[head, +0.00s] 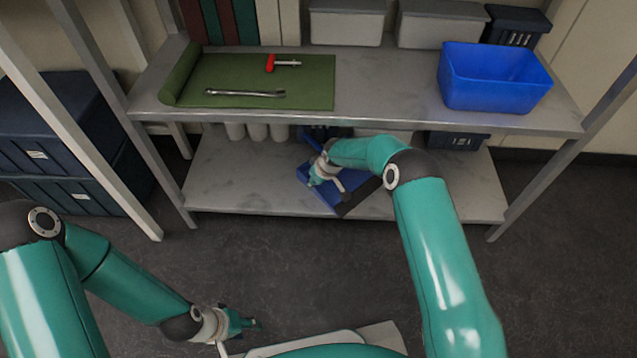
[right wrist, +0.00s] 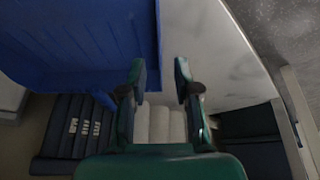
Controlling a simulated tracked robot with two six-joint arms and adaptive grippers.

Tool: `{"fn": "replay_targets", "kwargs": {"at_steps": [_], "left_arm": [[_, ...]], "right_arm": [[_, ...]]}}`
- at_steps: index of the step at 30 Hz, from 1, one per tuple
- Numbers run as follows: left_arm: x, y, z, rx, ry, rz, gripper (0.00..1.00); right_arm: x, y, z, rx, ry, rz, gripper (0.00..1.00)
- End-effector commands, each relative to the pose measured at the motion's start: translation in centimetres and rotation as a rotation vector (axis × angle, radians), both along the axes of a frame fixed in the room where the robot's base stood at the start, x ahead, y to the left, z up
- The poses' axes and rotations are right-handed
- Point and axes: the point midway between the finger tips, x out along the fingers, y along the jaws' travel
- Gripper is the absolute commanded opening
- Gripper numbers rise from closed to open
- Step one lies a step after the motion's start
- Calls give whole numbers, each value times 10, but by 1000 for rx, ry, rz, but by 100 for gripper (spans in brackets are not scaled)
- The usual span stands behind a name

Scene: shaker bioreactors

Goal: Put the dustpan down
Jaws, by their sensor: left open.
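The blue dustpan (head: 319,191) rests on the lower shelf (head: 250,190) of the rack, partly hidden by my right arm and gripper. A dark strip shows along its right side. My right gripper (head: 318,176) is over the dustpan in the head view. My left gripper (head: 246,324) is open and empty, low in front of the rack.
The upper shelf (head: 390,100) holds a green mat (head: 200,75) with a red-handled tool (head: 275,63) and a wrench (head: 245,93), plus a blue bin (head: 490,85). White cups (head: 257,131) stand at the back of the lower shelf. Rack posts (head: 555,160) flank it.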

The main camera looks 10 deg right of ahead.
Motion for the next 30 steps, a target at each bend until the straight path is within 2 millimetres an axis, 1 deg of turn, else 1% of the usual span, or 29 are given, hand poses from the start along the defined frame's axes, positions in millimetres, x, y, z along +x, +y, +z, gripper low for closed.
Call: {"fn": "replay_targets", "kwargs": {"at_steps": [1, 5, 8, 11, 14, 17, 18, 20, 21, 23, 24, 27, 30], "left_arm": [[0, 0, 8, 0, 0, 0, 44], [0, 0, 13, 0, 0, 0, 44], [0, 0, 14, 0, 0, 0, 44], [0, 0, 13, 0, 0, 0, 44], [0, 0, 13, 0, 0, 0, 44], [0, 0, 13, 0, 0, 0, 44], [0, 0, 13, 0, 0, 0, 44], [0, 0, 13, 0, 0, 0, 44], [0, 0, 13, 0, 0, 0, 44], [0, 0, 13, 0, 0, 0, 44], [0, 0, 13, 0, 0, 0, 44], [0, 0, 13, 0, 0, 0, 44], [0, 0, 13, 0, 0, 0, 44]], "right_arm": [[0, 0, 12, 0, -1, 2, 31], [-4, -1, 19, 2, 3, 2, 31], [-13, -1, 17, 16, 17, -8, 31], [-34, 1, 6, 49, 46, -34, 31], [-73, 7, -9, 108, 101, -89, 31], [-127, 12, -21, 175, 170, -174, 31], [-151, 14, -24, 201, 199, -214, 31], [-188, 16, -27, 233, 245, -274, 31], [-213, 16, -27, 253, 273, -313, 31], [-249, 16, -25, 269, 314, -376, 31], [-272, 16, -23, 279, 340, -416, 31], [-321, 14, -15, 295, 393, -506, 31], [-355, 12, -6, 299, 429, -567, 31]]}}
